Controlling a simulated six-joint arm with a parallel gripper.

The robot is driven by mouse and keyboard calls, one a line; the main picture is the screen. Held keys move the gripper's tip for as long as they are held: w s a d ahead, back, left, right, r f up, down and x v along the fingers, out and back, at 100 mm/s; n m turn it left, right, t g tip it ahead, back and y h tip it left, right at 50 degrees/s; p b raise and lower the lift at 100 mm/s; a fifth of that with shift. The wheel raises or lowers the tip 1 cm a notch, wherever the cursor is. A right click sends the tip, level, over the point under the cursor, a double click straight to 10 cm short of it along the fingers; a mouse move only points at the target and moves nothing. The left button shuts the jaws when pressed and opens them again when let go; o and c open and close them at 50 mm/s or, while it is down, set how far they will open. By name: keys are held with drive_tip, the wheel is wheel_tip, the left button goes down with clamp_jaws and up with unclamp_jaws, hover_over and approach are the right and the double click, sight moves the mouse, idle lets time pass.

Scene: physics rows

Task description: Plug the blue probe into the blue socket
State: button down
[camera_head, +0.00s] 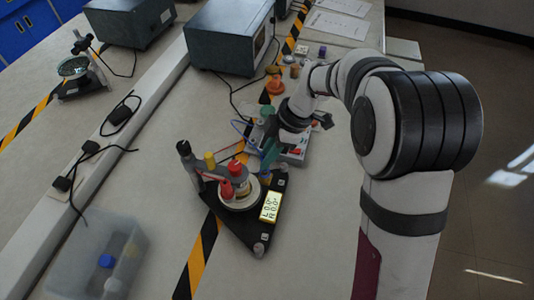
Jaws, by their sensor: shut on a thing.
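My gripper (274,146) is in the middle of the view, pointing down over a pale instrument box (297,157) on the bench. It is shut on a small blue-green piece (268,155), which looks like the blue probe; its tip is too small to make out. A light blue cable (239,128) loops just left of the gripper. The blue socket cannot be made out; my gripper and wrist cover much of the box. I cannot tell whether the probe touches the box.
A black triangular stand (241,226) with red and yellow knobs and a lit display (271,206) stands in front of the gripper. An orange cone-shaped thing (275,86) is behind. A clear bin (80,262) is front left. Grey instruments (228,38) stand at the back.

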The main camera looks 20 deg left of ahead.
drive_tip(key=shift+f, duration=0.9)
idle(0.7)
drive_tip(key=shift+c, duration=2.3)
unclamp_jaws()
drive_tip(key=shift+r, duration=3.75)
